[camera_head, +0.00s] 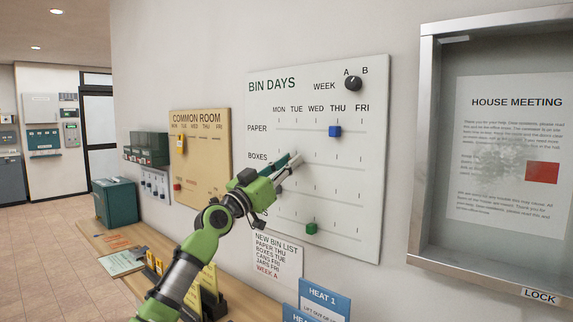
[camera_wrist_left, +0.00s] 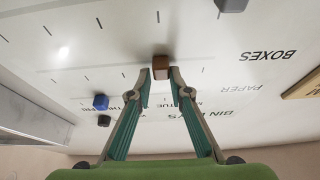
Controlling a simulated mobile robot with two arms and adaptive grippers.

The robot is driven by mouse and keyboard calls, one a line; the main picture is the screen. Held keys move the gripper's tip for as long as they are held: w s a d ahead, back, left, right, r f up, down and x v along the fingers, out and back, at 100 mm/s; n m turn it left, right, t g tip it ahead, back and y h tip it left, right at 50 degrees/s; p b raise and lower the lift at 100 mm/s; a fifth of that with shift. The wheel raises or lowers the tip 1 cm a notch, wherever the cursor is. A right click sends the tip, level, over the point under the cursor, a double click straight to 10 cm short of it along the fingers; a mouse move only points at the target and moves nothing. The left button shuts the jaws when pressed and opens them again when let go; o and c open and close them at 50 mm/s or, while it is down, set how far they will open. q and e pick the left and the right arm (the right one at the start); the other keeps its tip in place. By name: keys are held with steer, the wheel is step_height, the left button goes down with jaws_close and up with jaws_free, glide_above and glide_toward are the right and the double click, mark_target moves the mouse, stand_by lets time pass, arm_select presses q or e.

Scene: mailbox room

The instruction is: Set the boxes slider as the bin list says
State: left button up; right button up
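The BIN DAYS board (camera_head: 352,205) hangs on the wall, with day columns and rows including PAPER and BOXES. My left gripper (camera_head: 296,157) reaches the BOXES row around the TUE column. My gripper hides this slider in the head view. The NEW BIN LIST (camera_head: 277,262) below the board reads PAPER THU, BOXES TUE, CANS FRI, JARS FRI, WEEK A. My right gripper is not in view.
A blue slider (camera_head: 334,131) sits in the PAPER row at THU. A green slider (camera_head: 311,228) is in the lowest row. A grey slider (camera_wrist_left: 231,4) shows at the wrist view's edge. The week knob (camera_head: 353,83) is top right. A framed notice case (camera_head: 427,150) juts out at right.

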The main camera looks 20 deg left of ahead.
arm_select(q)
steer(key=shift+o, duration=0.6)
steer(key=shift+w+a+f, duration=0.1)
steer(key=shift+w+a, duration=0.05)
steer(key=shift+a, duration=0.05)
steer(key=v, duration=1.2)
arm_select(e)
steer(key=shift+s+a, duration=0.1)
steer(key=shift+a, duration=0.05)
arm_select(q)
steer(key=shift+f, duration=0.15)
